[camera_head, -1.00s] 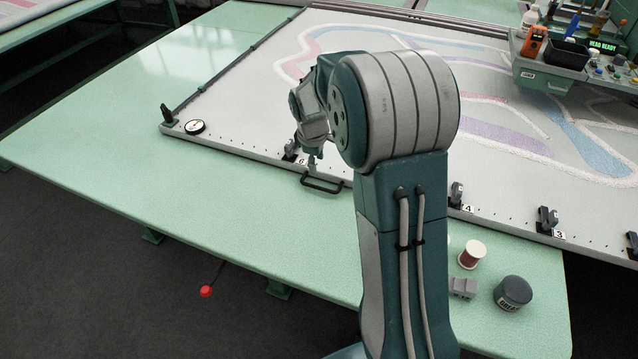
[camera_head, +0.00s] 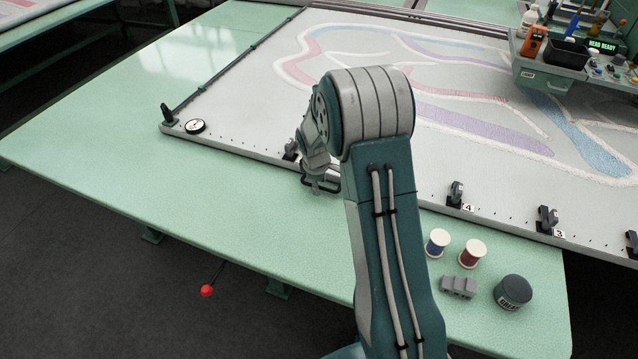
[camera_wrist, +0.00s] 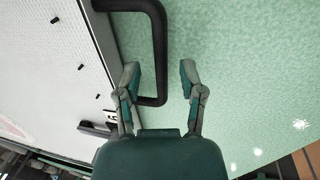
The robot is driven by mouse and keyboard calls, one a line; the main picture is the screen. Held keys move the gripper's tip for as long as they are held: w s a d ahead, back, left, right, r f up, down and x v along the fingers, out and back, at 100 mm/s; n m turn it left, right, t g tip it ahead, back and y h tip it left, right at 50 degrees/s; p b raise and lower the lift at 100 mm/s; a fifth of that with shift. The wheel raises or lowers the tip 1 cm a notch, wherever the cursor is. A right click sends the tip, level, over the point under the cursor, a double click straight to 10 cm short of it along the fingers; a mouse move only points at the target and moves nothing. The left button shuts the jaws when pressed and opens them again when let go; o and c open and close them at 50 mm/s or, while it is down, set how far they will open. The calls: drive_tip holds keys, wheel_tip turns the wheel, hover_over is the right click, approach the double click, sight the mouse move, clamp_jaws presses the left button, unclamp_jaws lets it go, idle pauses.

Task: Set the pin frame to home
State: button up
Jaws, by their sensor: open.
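The pin frame (camera_head: 240,152) is a large grey-edged frame lying on the green table, with patterned cloth on it and small pins along its front edge. A black U-shaped handle (camera_head: 332,186) sticks out from that edge; it fills the upper middle of the wrist view (camera_wrist: 160,40). My gripper (camera_head: 321,183) is at the handle in the head view and partly covers it. In the wrist view my gripper (camera_wrist: 160,76) is open, with one finger on each side of the handle's outer bar. I see no clear contact between fingers and bar.
A round dial (camera_head: 195,126) sits at the frame's left corner. Numbered clamps (camera_head: 455,194) line its front edge. Spools (camera_head: 472,254), a grey block (camera_head: 458,286) and a dark tin (camera_head: 513,292) stand front right. A red knob (camera_head: 207,290) hangs below the table. The table's left is clear.

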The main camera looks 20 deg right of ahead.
clamp_jaws()
drive_tip(key=shift+w+d, duration=1.6)
drive_tip(key=shift+r, duration=0.1)
drive_tip(key=shift+c, duration=0.5)
unclamp_jaws()
drive_tip(key=shift+o, duration=0.5)
drive_tip(key=shift+d, duration=0.15)
